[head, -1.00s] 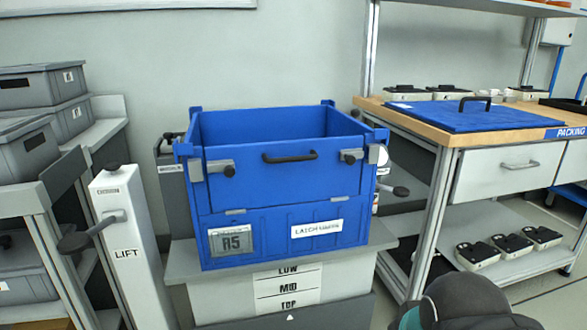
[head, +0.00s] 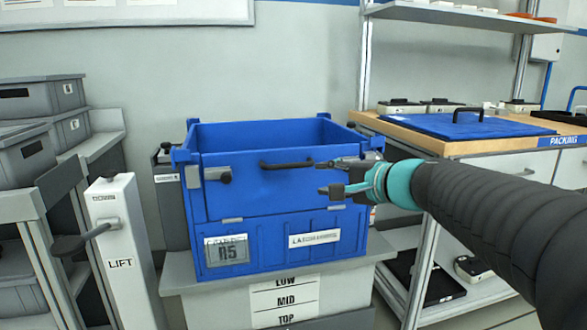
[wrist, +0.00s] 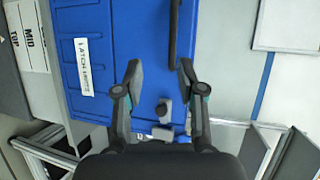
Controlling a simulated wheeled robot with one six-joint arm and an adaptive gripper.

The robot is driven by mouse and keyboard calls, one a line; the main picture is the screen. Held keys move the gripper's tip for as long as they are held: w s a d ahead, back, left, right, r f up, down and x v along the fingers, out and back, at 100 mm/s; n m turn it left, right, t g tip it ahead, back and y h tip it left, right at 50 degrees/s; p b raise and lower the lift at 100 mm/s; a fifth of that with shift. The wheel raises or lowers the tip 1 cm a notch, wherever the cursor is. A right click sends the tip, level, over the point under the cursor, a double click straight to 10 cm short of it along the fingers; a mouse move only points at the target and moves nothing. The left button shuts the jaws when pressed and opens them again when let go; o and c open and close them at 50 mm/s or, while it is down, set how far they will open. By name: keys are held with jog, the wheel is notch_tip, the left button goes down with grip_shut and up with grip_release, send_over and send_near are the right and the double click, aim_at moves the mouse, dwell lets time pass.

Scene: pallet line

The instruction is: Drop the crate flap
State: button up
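The blue crate (head: 265,255) stands on a grey stand. Its front flap (head: 240,200) is up and closed, with a black handle (head: 287,164) near its top edge. The left latch (head: 215,175) lies across the flap's left edge with its dark knob on the flap. My gripper (head: 326,178) is in front of the flap's right part and hides the right latch in the head view. In the wrist view my gripper (wrist: 160,70) is open and empty, its fingers apart. The right latch's knob (wrist: 165,109) shows between the fingers; contact cannot be told.
A white lift post (head: 124,250) with a lever and grey bins (head: 27,160) are on the left. A packing bench (head: 420,143) with a blue panel (head: 465,127) stands close on the right, beside my arm. The stand carries LOW, MID and TOP labels (head: 286,300).

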aim_at(290, 167)
jog(key=shift+m+t, duration=0.3)
jog(key=shift+m, duration=0.1)
jog(key=x, duration=0.4)
jog(key=r+x, duration=0.1)
jog(key=x, duration=0.8)
jog(key=shift+w+a+r+p, duration=0.2)
jog(key=shift+w+p, duration=0.1)
jog(key=shift+w, duration=0.15)
grip_shut()
